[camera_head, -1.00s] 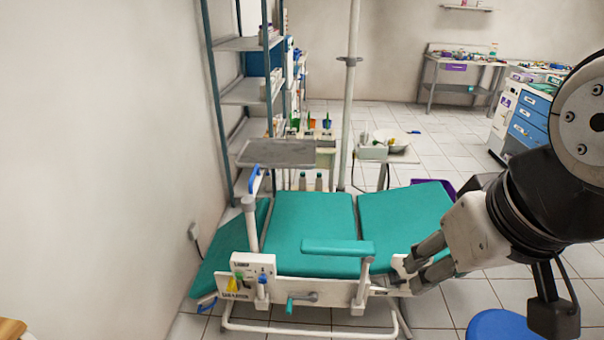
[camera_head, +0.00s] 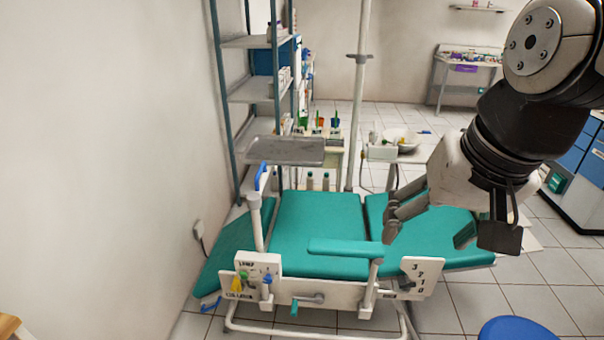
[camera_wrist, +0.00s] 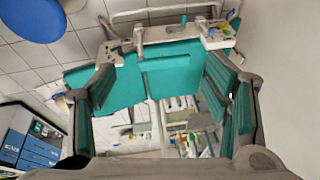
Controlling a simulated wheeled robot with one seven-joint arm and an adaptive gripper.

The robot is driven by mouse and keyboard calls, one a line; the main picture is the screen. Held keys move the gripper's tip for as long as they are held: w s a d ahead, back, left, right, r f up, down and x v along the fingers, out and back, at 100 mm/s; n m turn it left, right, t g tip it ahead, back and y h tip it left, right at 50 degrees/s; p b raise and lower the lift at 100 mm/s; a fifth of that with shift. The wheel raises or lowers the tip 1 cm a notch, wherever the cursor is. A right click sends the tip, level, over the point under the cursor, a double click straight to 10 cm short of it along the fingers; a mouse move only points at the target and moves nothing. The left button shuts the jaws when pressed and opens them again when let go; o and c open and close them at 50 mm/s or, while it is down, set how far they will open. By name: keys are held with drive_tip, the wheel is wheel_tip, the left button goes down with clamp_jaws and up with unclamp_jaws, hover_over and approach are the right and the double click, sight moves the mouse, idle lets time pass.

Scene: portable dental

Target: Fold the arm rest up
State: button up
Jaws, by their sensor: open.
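The arm rest (camera_head: 350,248) is a long green pad lying about level along the near side of the green dental chair (camera_head: 318,222). A white post (camera_head: 371,285) supports its right end. In the wrist view, the arm rest (camera_wrist: 166,62) shows beyond the space between my fingers. My gripper (camera_head: 392,216) is open and empty, above and slightly right of the pad's right end. It appears apart from the pad, though the exact gap is hard to judge.
A numbered white panel (camera_head: 424,277) and a control box (camera_head: 257,270) sit on the chair's near side. A grey tray (camera_head: 286,151) stands behind the chair. A blue stool (camera_head: 509,329) is at the lower right. A wall closes off the left.

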drive_tip(key=w+f+m+g+y+b, duration=0.1)
drive_tip(key=w+f+m+b, duration=0.35)
drive_tip(key=w, duration=0.75)
drive_tip(key=m+g+y+b, duration=0.2)
drive_tip(key=m+y+b, duration=0.1)
drive_tip(key=m+b, duration=0.8)
hover_over(326, 243)
drive_tip(key=d+p, duration=0.2)
drive_tip(key=d, duration=0.3)
wheel_tip(326, 243, down, 25)
drive_tip(key=m, duration=0.2)
drive_tip(key=shift+n, duration=0.25)
drive_tip(key=x, duration=0.4)
drive_tip(key=b+x, duration=0.1)
drive_tip(key=x, duration=0.4)
drive_tip(key=s+b+x, duration=0.1)
drive_tip(key=x, duration=0.3)
drive_tip(key=shift+f, duration=0.3)
drive_tip(key=shift+s, duration=0.1)
clamp_jaws()
